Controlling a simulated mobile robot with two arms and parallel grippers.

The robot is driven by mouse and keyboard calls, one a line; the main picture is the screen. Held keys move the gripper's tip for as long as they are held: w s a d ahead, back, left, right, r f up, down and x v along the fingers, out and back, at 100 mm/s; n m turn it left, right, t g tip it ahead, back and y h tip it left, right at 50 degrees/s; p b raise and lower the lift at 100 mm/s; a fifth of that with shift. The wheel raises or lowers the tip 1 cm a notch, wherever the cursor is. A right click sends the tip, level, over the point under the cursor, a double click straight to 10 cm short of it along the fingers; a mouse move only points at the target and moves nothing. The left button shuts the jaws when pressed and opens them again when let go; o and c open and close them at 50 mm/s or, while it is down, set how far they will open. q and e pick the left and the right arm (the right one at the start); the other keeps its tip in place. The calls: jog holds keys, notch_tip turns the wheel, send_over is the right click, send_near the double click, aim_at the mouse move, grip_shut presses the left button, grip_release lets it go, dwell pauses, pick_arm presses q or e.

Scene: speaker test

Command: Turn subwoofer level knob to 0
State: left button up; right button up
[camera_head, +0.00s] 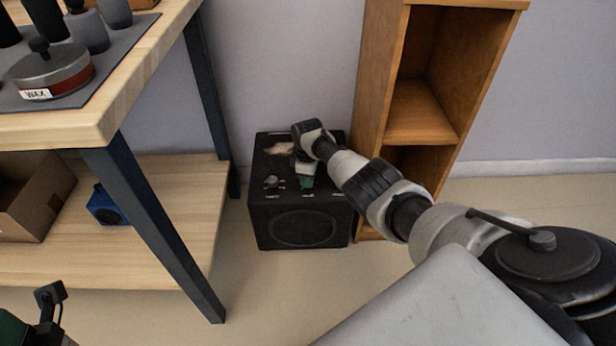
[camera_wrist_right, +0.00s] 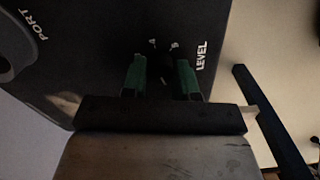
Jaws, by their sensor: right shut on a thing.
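The subwoofer (camera_head: 300,228) is a black box with a round speaker on its front, standing on the floor between the workbench and the wooden shelf. My right gripper (camera_head: 306,181) reaches down to its top; its green fingertips show there. In the right wrist view, the two green fingers of my right gripper (camera_wrist_right: 161,80) stand on either side of a dark knob by the printed word LEVEL (camera_wrist_right: 202,55). They are shut on it. The knob is very dark, and its pointer and setting cannot be read.
Small knobs (camera_head: 270,183) sit on the subwoofer top, left of my gripper. A wooden shelf (camera_head: 372,90) stands close at right. The workbench's dark leg (camera_head: 160,225) is at left. A PORT opening (camera_wrist_right: 8,50) shows in the wrist view. Floor in front is clear.

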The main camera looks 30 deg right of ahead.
jog(key=n, duration=0.5)
jog(key=shift+n, duration=0.3)
dwell(0.4)
jog(key=o, duration=0.9)
